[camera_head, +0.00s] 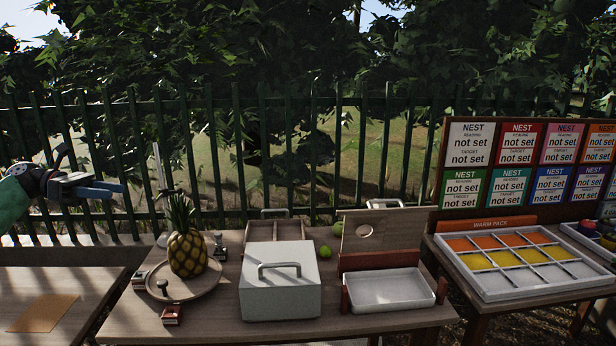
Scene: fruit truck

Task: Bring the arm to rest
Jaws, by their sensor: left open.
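My left gripper (110,189) is at the far left of the head view, on a green arm that comes in from the left edge. It is open, its blue fingers point right, and nothing shows between them. It is in the air above the left table, in front of the fence, up and left of a pineapple (187,252). The pineapple stands upright on a round wooden plate (207,284). My right gripper does not show.
A white lidded box (280,295), a white tray (389,290) and an upright wooden board (385,229) stand on the middle table. A sectioned tray (520,289) of orange and yellow cells is at right. A green fence (262,150) runs behind. The left table (85,290) is mostly clear.

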